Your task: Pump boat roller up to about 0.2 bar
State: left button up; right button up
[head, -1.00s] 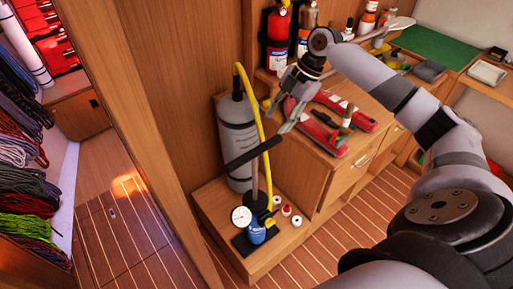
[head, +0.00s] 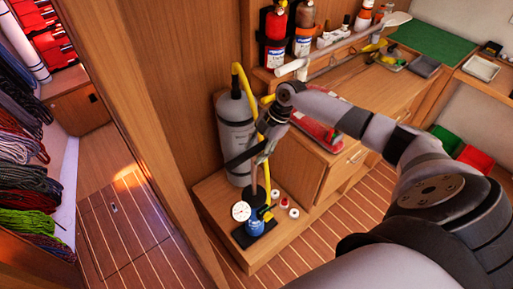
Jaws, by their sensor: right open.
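A hand pump stands on the low wooden step, with a black base (head: 241,238), a white round gauge (head: 241,211), a blue part (head: 255,226) and an upright shaft. Its black crossbar handle (head: 240,160) is at the top. A grey cylinder (head: 236,133) with printed text stands behind it; I cannot tell for sure that it is the boat roller. A yellow hose (head: 243,80) runs from the cylinder's top down toward the pump. My right gripper (head: 263,154) points down at the handle's right end, open; whether it touches is unclear. My left gripper is not in view.
Small red and white caps (head: 284,204) lie right of the pump. The wooden cabinet (head: 345,110) with red items on top stands right behind. Fire extinguishers (head: 274,40) are at the back. A wooden post (head: 140,120) bounds the left. Floor in front is clear.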

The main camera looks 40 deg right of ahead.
jog(key=shift+c, duration=0.3)
grip_shut()
dwell(0.5)
